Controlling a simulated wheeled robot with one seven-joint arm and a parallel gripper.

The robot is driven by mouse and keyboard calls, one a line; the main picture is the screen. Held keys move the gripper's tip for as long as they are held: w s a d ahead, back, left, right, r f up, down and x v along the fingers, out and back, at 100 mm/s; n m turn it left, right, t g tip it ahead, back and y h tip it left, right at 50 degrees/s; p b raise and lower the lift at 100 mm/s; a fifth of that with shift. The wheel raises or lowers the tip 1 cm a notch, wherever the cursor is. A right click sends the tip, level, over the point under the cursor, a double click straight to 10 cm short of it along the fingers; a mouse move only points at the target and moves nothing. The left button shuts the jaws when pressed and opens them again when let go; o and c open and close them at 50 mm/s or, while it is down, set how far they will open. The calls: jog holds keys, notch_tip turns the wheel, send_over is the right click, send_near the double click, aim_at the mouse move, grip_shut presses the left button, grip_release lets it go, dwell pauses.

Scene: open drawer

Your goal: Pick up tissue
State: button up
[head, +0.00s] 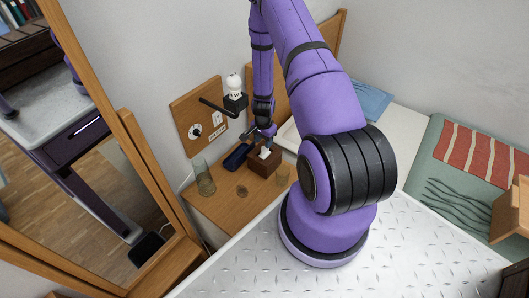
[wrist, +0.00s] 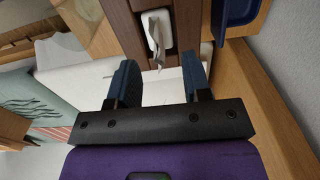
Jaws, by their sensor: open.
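A white tissue (head: 265,153) sticks up from the top of a brown wooden tissue box (head: 263,167) on the small wooden table. In the wrist view the tissue (wrist: 157,48) hangs from the slot of the box (wrist: 128,30), just beyond and between my fingers. My gripper (wrist: 162,75) is open, with one dark blue finger on each side and the tissue not touched by either, as far as I can see. In the head view my gripper (head: 262,133) is right above the box, small and partly hidden by its own wrist.
A dark blue case or tray (head: 237,156) lies left of the box. A clear glass vase (head: 203,176) and small glass items stand on the wooden table (head: 218,207). A wall board (head: 199,115), a mirror (head: 160,185) and a bed (head: 400,130) surround it.

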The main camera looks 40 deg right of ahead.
aim_at(265, 150)
jog(key=shift+s+f, duration=0.15)
jog(key=shift+f, duration=2.15)
jog(key=shift+c, duration=0.3)
grip_shut()
